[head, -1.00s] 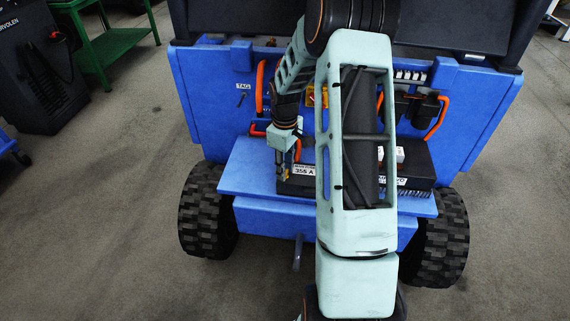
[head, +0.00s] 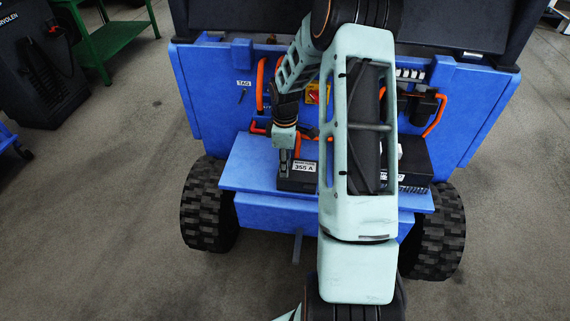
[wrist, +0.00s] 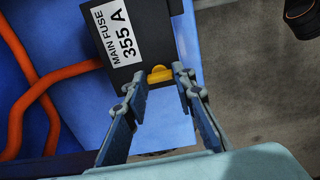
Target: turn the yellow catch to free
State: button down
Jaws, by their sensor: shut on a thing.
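The yellow catch (wrist: 159,75) shows in the wrist view at the lower edge of the black main fuse box (wrist: 145,25), which has a white label reading "MAIN FUSE 355 A". My gripper (wrist: 161,76) has one fingertip on each side of the catch and is shut on it. In the head view my gripper (head: 284,168) points down at the left end of the fuse box (head: 298,184) on the blue shelf. The catch itself is hidden there by my gripper.
Orange cables (wrist: 45,85) run left of the fuse box in the wrist view. The blue shelf (head: 245,170) is bare to the left of the box.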

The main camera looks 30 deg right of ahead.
jog(key=c, duration=1.6)
grip_release()
